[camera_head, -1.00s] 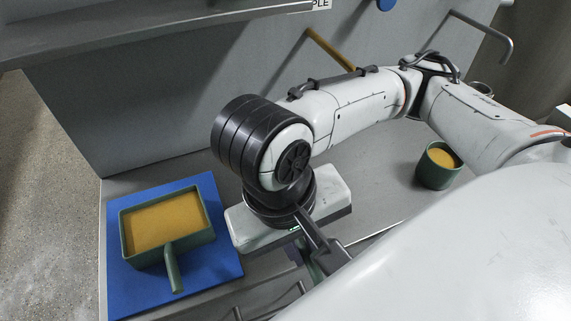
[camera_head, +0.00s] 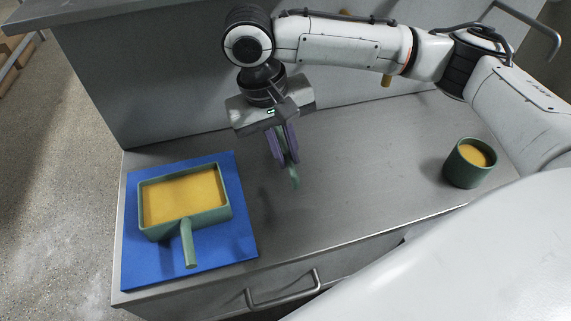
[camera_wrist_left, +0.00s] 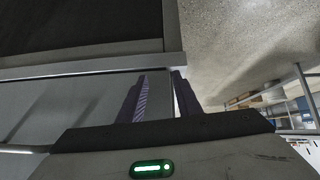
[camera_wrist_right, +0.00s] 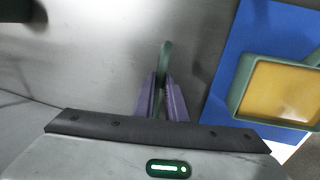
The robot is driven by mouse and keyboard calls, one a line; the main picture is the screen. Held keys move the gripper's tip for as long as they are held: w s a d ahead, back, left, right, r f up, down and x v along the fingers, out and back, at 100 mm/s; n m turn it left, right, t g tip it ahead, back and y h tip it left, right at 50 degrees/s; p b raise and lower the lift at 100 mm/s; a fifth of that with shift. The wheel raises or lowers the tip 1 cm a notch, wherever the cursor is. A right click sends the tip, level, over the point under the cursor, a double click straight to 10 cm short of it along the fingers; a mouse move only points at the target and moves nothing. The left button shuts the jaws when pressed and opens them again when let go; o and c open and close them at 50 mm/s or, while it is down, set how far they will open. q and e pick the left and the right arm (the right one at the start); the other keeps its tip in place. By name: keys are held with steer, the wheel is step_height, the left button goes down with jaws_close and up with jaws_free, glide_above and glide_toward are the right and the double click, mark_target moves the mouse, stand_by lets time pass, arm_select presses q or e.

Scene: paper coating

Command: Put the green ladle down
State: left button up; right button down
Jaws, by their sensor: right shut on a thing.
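My right gripper (camera_head: 284,158) is above the grey worktop (camera_head: 345,165), to the right of the blue mat. It is shut on the green ladle (camera_head: 295,181), of which only a thin green part shows below the fingers. In the right wrist view the ladle (camera_wrist_right: 165,58) sticks out between the purple fingers (camera_wrist_right: 162,98). Whether it touches the worktop I cannot tell. My left gripper (camera_wrist_left: 161,76) shows only in the left wrist view, its fingers apart with nothing between them.
A green square pan (camera_head: 189,249) with yellow content sits on the blue mat (camera_head: 235,240) at the left. A green cup (camera_head: 462,172) with yellow content stands at the right. A drawer handle (camera_head: 283,290) is at the front. The worktop's middle is clear.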

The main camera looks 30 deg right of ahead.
steer(key=x, duration=0.3)
steer(key=shift+w+a+f, duration=0.2)
steer(key=shift+a+f, duration=0.1)
steer(key=shift+f, duration=0.15)
steer(key=shift+w+f, duration=0.1)
steer(key=shift+f, duration=0.1)
steer(key=c, duration=1.8)
jaws_free()
steer(key=p+v, duration=0.1)
steer(key=v, duration=1.1)
steer(key=shift+d+r, duration=0.1)
